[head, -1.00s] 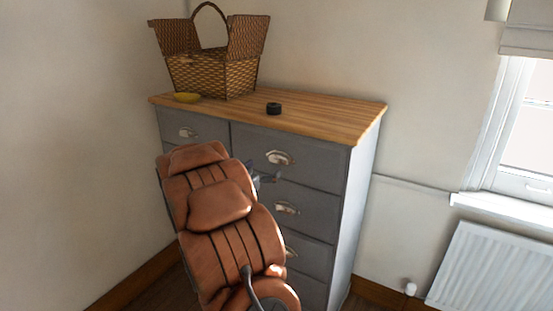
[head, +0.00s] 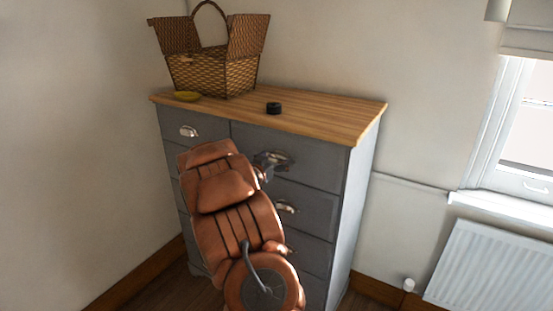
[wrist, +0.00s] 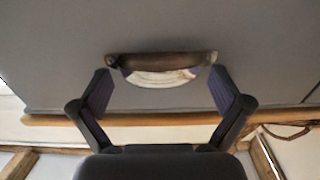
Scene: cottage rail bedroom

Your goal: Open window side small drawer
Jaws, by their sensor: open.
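The window side small drawer (head: 318,170) is the top right drawer of a grey chest, on the side toward the window. It looks shut. Its metal cup handle (head: 281,158) is partly covered by my gripper (head: 267,164) in the head view. In the wrist view the handle (wrist: 160,69) lies just beyond the fingertips, and my gripper (wrist: 161,83) is open with one finger toward each end of it. The handle sits between the fingers' lines, with a gap at each side. I cannot tell whether the fingers touch the drawer front.
A radiator (head: 490,268) stands under the window at the right. The left wall is close to the chest.

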